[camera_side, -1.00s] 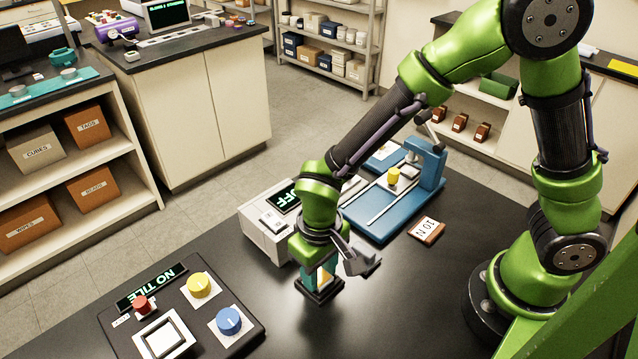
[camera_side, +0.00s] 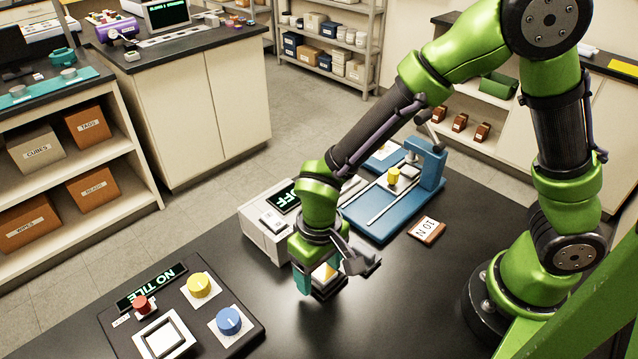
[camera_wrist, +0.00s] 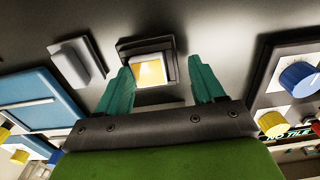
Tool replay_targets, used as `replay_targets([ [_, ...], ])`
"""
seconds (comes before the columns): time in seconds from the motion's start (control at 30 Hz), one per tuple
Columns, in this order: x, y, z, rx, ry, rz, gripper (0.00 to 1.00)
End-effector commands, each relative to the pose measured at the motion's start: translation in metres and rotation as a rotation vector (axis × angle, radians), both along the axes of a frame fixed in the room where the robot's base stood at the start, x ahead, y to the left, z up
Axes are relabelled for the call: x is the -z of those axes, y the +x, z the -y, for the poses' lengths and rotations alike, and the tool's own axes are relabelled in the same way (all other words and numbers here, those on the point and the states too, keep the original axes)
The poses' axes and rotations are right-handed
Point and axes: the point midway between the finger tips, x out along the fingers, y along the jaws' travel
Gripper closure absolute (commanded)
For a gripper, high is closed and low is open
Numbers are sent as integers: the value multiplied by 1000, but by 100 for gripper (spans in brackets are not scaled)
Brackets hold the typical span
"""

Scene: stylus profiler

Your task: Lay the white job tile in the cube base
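The dark square cube base (camera_side: 331,292) stands on the black bench under my gripper. It also shows in the wrist view (camera_wrist: 147,45) as a dark frame. In the side view the near finger (camera_side: 303,279) partly hides the base.
A control panel (camera_side: 236,347) with a red button, yellow and blue knobs, a white square frame and a "NO TILE" display is at lower left. The front bench is clear.

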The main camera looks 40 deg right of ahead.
Motion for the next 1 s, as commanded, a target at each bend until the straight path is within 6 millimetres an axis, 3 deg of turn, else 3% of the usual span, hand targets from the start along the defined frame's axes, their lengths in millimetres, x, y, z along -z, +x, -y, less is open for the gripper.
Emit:
replay_targets([
  [0.43, 0, -2, 1, 3, -4, -7, 36],
  [1.0, -57, -1, 1, 1, -1, -1, 36],
])
